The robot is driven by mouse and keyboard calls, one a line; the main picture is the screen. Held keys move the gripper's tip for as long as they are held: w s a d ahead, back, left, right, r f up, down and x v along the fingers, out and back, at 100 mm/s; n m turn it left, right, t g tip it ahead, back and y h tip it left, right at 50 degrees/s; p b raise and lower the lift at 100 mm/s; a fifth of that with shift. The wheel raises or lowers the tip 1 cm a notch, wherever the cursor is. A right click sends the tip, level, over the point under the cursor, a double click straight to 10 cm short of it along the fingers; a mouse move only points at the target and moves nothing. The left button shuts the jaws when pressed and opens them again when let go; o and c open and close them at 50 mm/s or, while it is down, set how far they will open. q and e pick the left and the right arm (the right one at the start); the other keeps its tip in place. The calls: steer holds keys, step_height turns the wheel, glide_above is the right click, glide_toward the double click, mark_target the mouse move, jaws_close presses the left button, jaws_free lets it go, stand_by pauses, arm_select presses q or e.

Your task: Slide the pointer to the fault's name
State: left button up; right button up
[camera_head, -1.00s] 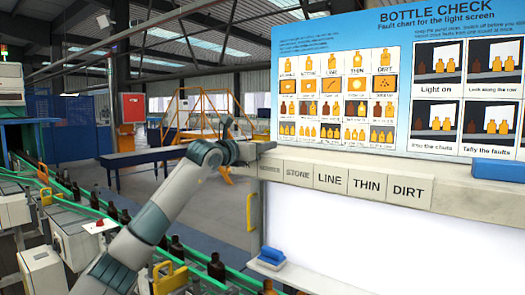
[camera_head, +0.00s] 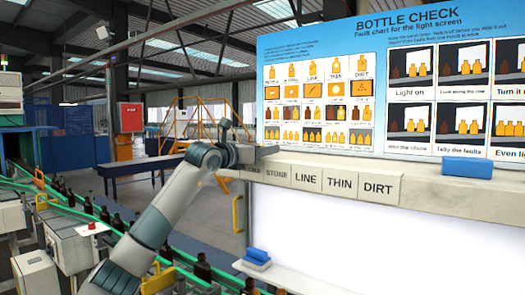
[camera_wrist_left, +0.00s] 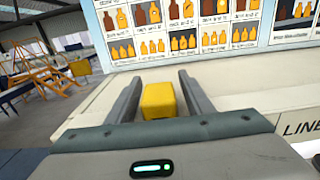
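The name strip on the ledge front reads STONE (camera_head: 277,172), LINE (camera_head: 308,179), THIN (camera_head: 341,186) and DIRT (camera_head: 378,188), left to right; one more label at its left end is too small to read. My left gripper (camera_head: 272,152) is at the ledge top, about above STONE. In the left wrist view a yellow block (camera_wrist_left: 159,100), apparently the pointer, sits between the two open fingers (camera_wrist_left: 160,92); contact is not clear. The LINE label also shows at right in that view (camera_wrist_left: 300,129). The block is not visible in the head view. My right gripper is out of view.
The Bottle Check chart (camera_head: 320,90) stands behind the ledge (camera_head: 420,184). A blue block (camera_head: 467,168) lies on the ledge farther right; the ledge between looks clear. A blue item (camera_head: 257,256) rests on a lower shelf. A bottle conveyor (camera_head: 85,212) runs at left.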

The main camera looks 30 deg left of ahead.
arm_select(q)
steer(key=shift+s, duration=0.1)
steer(key=shift+s+a+f+b, duration=0.1)
steer(key=shift+s+b, duration=0.3)
arm_select(e)
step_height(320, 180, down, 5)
steer(key=b, duration=0.4)
arm_select(q)
steer(key=s+a+b, duration=0.1)
steer(key=s+b, duration=0.2)
steer(key=s, duration=1.3)
steer(key=shift+s, duration=0.2)
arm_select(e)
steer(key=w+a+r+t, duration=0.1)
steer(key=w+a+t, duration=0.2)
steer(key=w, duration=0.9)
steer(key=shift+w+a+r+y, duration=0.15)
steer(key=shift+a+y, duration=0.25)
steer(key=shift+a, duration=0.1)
arm_select(q)
steer(key=shift+a, duration=0.1)
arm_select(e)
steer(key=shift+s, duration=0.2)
